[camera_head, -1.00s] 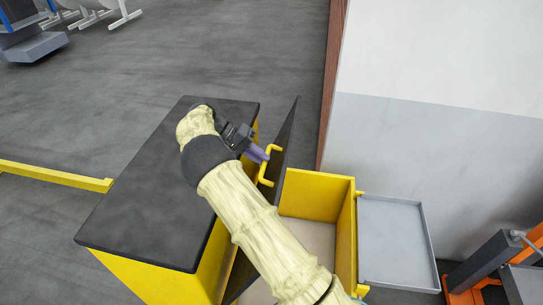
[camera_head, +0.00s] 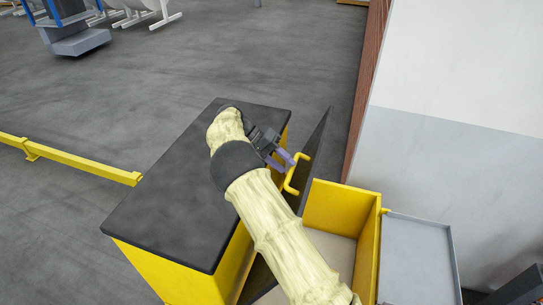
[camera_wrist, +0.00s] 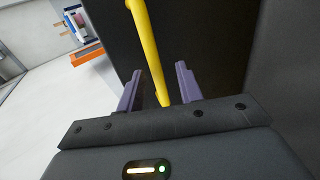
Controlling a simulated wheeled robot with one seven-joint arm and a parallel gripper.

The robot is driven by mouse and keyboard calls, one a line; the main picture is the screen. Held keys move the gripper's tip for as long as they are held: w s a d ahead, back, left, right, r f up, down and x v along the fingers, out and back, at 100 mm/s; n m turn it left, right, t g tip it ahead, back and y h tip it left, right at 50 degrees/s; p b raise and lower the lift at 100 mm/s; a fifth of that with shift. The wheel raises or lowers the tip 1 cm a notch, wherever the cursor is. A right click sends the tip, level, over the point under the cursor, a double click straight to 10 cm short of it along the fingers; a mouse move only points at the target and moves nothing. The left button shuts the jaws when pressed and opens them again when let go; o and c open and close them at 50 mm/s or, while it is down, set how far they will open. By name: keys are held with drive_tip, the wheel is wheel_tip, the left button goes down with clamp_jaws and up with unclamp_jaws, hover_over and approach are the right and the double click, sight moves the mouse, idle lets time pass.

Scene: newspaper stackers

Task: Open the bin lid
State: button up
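The yellow bin (camera_head: 335,208) stands open at lower centre in the head view. Its dark lid (camera_head: 318,145) stands raised, nearly on edge, beside a black-topped yellow cabinet. A yellow handle (camera_head: 296,176) sticks out from the lid's face. My gripper (camera_head: 286,157) reaches over the cabinet top to the handle. In the wrist view, the yellow handle (camera_wrist: 152,50) runs between the two purple fingers of my gripper (camera_wrist: 158,72), with gaps on both sides. The fingers are apart. My arm hides part of the bin's inside and the lid's lower part.
The yellow cabinet's black top (camera_head: 180,185) lies left of the lid, close under my arm. A grey tray-like panel (camera_head: 418,255) adjoins the bin's right side. A grey-and-white wall (camera_head: 460,150) rises at right. The floor at upper left is mostly clear, with a yellow rail (camera_head: 75,160).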

drive_tip(key=b+v, duration=0.2)
drive_tip(key=v, duration=0.4)
drive_tip(key=shift+a, duration=0.45)
idle(0.4)
